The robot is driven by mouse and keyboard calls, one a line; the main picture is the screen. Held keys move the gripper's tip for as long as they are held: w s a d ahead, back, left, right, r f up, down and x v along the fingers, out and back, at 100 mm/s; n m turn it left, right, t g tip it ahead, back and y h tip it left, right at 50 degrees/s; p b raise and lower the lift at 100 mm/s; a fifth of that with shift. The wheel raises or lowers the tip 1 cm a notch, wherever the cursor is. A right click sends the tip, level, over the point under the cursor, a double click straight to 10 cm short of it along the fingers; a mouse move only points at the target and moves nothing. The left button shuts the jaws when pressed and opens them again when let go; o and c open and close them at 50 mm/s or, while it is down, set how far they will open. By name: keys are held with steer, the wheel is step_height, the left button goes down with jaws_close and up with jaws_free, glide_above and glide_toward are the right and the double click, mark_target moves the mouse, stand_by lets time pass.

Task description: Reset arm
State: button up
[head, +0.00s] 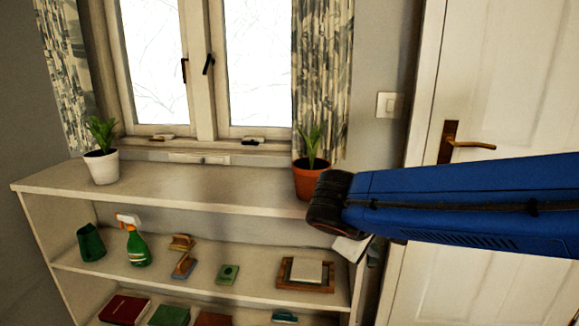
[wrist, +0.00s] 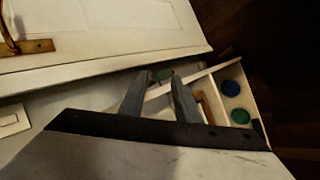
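My arm reaches in from the right in the head view, in front of the door and the right end of the shelf unit. My gripper (wrist: 158,92) shows in the wrist view with its two grey fingers apart. A small green patch shows between the fingers, but it appears to lie beyond them on the shelf unit. I see nothing held. In the head view my arm's dark joint covers part of the terracotta pot (head: 308,182), and I cannot make out the fingers there.
A white shelf unit (head: 215,186) stands below the window. A white-potted plant (head: 102,165) is on its top left. A green spray bottle (head: 136,245), a green cup (head: 91,242) and a wooden tray (head: 284,284) are on the shelf below. A white door (head: 520,80) is at right.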

steer(key=s+d+f+m+g+y, duration=0.1)
steer(key=s+d+f+m+y, duration=0.2)
steer(key=s, duration=0.6)
steer(key=s+d+f+m+y, duration=0.3)
steer(key=s+d+f+m, duration=0.2)
steer(key=s, duration=0.4)
steer(key=shift+s+d+f+g, duration=0.15)
steer(key=shift+d+f+g, duration=0.15)
steer(key=shift+d+g, duration=0.15)
steer(key=shift+w, duration=0.3)
